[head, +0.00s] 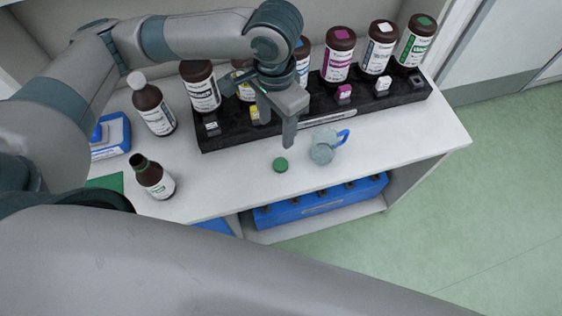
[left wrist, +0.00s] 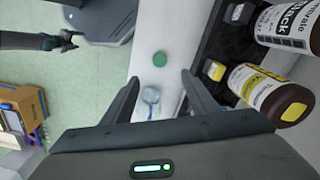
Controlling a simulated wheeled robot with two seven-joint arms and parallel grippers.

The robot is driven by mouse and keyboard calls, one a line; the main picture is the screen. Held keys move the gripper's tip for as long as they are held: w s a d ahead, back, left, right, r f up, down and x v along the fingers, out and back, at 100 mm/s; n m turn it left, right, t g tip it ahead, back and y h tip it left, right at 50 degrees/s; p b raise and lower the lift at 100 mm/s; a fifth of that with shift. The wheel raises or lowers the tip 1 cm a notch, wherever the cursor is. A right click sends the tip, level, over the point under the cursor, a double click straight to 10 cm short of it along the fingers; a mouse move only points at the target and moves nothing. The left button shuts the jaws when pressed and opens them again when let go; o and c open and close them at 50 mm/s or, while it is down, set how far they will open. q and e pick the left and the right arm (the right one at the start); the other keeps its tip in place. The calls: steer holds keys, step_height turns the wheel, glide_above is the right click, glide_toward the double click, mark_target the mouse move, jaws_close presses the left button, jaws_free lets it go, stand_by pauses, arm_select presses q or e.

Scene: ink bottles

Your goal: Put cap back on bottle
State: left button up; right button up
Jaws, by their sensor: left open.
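A small round green cap (head: 280,165) lies on the white table, near its front edge. It also shows in the left wrist view (left wrist: 159,60), beyond and between the fingertips. A brown bottle (head: 152,178) with a white and green label stands on the table at the left, apart from the cap; its dark neck looks uncapped. My left gripper (head: 277,128) is open and empty above the table, and its fingers also show in the left wrist view (left wrist: 159,80). My right gripper (left wrist: 69,40) seems to show small at the upper left of the wrist view; its jaws are unclear.
A clear beaker with a blue handle (head: 323,148) stands right of the cap. A black rack (head: 210,140) with several large brown bottles fills the table's back. A white-capped brown bottle (head: 152,104) stands behind the uncapped one. A blue rack (head: 320,200) sits on the shelf below.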

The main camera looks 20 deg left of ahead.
arm_select(q)
steer(key=f, duration=0.1)
steer(key=p, duration=0.2)
glide_above(279, 165)
steer(key=f, duration=1.1)
steer(key=shift+a+f, duration=0.1)
steer(key=shift+a, duration=0.1)
steer(key=shift+f+p, duration=0.3)
steer(key=shift+d+f+p, duration=0.2)
steer(key=shift+f+p, duration=0.55)
steer(key=shift+f, duration=1.5)
steer(key=shift+c, duration=0.5)
steer(key=c, duration=1)
